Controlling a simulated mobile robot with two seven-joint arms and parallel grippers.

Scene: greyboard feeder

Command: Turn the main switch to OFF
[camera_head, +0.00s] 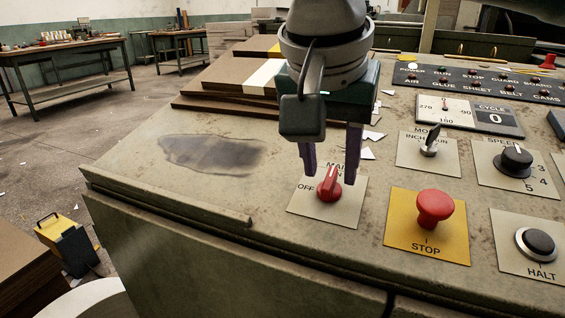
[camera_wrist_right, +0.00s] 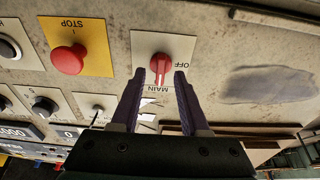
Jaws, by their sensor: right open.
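The main switch (camera_head: 329,190) is a red rotary knob on a pale plate (camera_head: 349,211) marked MAIN and OFF. Its raised handle points toward the MAIN lettering, with OFF to its left. My right gripper (camera_head: 330,177) points down at the switch with its two purple fingers apart, one on each side of the handle. In the right wrist view the switch (camera_wrist_right: 162,68) shows between and just beyond the open fingertips (camera_wrist_right: 160,76). I cannot tell whether the fingers touch it. Part of the lettering is hidden by the fingers. My left gripper is out of view.
A red STOP button (camera_head: 435,206) on a yellow plate is close to the right. The mode switch (camera_head: 430,141), speed knob (camera_head: 515,160) and HALT button (camera_head: 537,244) lie further right. Stacked brown boards (camera_head: 228,78) lie behind. The console top left of the switch is clear.

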